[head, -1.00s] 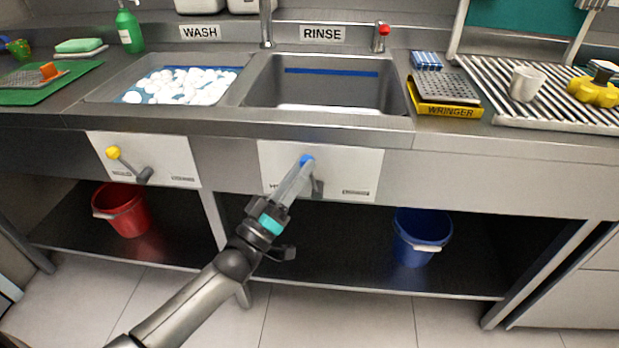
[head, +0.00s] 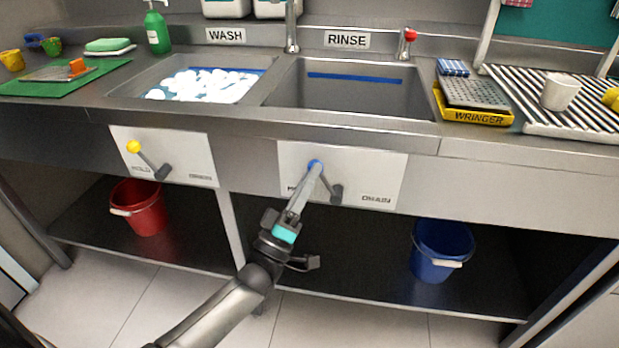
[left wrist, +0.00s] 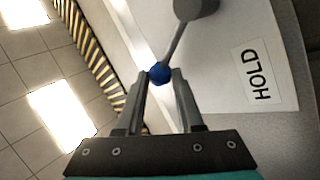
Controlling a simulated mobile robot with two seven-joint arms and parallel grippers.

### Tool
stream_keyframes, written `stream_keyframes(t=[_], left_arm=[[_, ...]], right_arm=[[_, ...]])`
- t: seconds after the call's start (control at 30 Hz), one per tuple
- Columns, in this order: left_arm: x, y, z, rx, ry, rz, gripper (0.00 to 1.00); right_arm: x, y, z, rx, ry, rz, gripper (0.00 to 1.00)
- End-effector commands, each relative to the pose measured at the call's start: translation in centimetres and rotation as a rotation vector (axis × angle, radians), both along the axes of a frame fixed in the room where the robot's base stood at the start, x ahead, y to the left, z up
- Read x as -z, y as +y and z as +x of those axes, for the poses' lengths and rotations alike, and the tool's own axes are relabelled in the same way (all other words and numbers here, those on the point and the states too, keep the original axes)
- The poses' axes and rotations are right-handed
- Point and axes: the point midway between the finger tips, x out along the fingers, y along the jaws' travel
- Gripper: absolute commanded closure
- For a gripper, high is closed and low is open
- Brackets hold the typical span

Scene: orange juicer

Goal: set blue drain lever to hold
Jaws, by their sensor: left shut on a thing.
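The blue drain lever (head: 316,165) is on a white panel (head: 388,170) under the rinse sink. Its dark arm runs from a pivot (head: 336,194) up and left to the blue knob, toward the partly covered left label. The right label reads as drain. My left gripper (head: 311,174) is shut on the blue knob. In the left wrist view the blue knob (left wrist: 160,73) sits between the two fingertips, and the HOLD label (left wrist: 257,75) is readable on the panel. My right gripper is not in view.
The yellow lever (head: 134,147) is on a similar panel to the left. A red bucket (head: 140,208) and a blue bucket (head: 441,250) stand on the lower shelf. The rinse sink (head: 345,95) above looks empty; the wash sink holds white suds (head: 205,86).

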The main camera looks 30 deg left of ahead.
Motion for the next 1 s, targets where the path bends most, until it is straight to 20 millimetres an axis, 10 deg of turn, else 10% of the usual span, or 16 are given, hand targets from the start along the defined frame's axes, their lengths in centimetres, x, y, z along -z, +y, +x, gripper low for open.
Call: stream_keyframes(t=[0.07,0.1,0.37,0.73,1.0], left_arm=[[0.1,0.1,0.0,0.0,0.003,-0.005,1.0],[0.2,0.1,0.0,0.0,0.003,-0.005,0.62],[0.1,0.0,0.0,0.0,0.003,-0.002,0.33],[0.6,0.1,-0.7,0.0,0.005,-0.001,0.33],[3.8,0.6,-5.2,0.0,0.009,0.0,0.33]], right_arm=[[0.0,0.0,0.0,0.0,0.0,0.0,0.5],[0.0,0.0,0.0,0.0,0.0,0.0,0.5],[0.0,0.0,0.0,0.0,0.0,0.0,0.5],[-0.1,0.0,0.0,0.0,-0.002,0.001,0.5],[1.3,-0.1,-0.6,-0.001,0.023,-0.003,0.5]])
